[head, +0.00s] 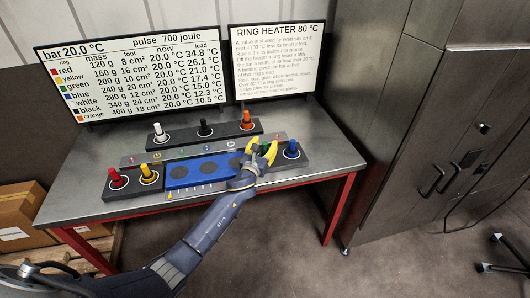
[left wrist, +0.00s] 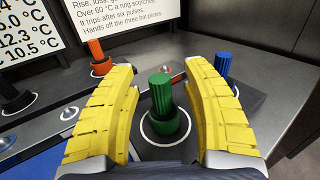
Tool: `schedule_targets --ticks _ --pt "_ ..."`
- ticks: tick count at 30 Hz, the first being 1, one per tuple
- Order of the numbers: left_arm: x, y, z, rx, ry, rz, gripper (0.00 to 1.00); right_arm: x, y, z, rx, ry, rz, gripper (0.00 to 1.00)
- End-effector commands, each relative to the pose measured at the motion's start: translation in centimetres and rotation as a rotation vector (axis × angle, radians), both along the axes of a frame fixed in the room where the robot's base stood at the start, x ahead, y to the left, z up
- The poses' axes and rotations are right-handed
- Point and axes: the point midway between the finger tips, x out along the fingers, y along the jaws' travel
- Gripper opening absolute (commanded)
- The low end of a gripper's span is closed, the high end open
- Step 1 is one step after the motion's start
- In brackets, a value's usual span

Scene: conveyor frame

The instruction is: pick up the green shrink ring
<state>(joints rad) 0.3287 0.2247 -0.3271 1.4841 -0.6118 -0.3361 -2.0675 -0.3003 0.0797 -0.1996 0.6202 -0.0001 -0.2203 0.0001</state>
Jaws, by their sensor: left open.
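The green shrink ring (left wrist: 166,122) sits around the foot of a dark green post (left wrist: 160,92) inside a white circle on a dark base. In the head view the green piece (head: 271,152) shows partly between my yellow fingers. My left gripper (head: 261,148) is open. In the left wrist view its two yellow fingers (left wrist: 165,105) stand on either side of the green post and ring, apart from them. My right gripper is in neither view.
A blue piece (head: 291,149) stands just right of the green one. Red (head: 117,178) and yellow (head: 149,174) pieces stand at the left. White (head: 160,132), black (head: 204,128) and orange (head: 247,120) ones stand behind. A blue bar (head: 203,170) lies between. Two screens stand at the back.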

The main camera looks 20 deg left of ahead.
Motion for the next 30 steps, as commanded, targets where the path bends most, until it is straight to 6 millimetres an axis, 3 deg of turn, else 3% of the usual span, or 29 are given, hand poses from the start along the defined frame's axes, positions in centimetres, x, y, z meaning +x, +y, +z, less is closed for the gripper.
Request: schedule_targets --ticks 5,18,30 --pt "-0.01 -0.01 0.02 0.000 0.000 0.000 0.50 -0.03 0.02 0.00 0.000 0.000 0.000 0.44" --pt "-0.03 0.00 0.02 0.000 0.000 0.000 0.00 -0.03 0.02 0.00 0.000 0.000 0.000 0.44" --pt "-0.01 0.00 0.15 0.000 -0.002 0.000 0.00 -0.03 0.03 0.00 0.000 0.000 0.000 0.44"
